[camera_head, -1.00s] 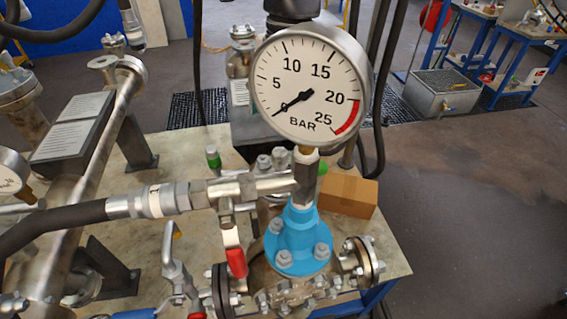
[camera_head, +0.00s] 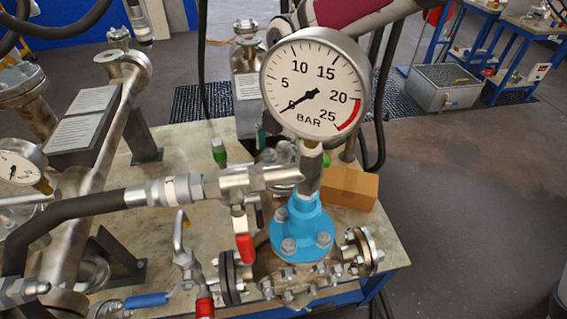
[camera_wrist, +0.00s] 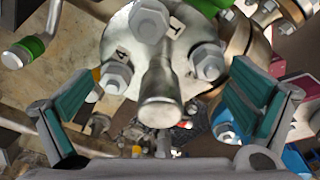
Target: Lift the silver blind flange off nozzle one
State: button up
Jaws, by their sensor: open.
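The silver blind flange (camera_wrist: 115,45) fills the upper middle of the wrist view, with several hex bolts on its face. Its short round stem (camera_wrist: 160,85) points toward the camera. Small marked tags sit on the flange; I cannot read them surely. My gripper (camera_wrist: 162,78) is open, its teal pads on either side of the stem with clear gaps on both sides. In the head view the gripper and this flange are mostly hidden behind the pressure gauge (camera_head: 315,85).
The gauge stands on a blue flange (camera_head: 301,228). A hose fitting (camera_head: 165,190), a red-handled valve (camera_head: 244,248) and a green-handled valve (camera_head: 219,152) crowd the bench. Open floor is at right.

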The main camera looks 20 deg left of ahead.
jog(key=c, duration=1.1)
jog(key=shift+r, duration=0.2)
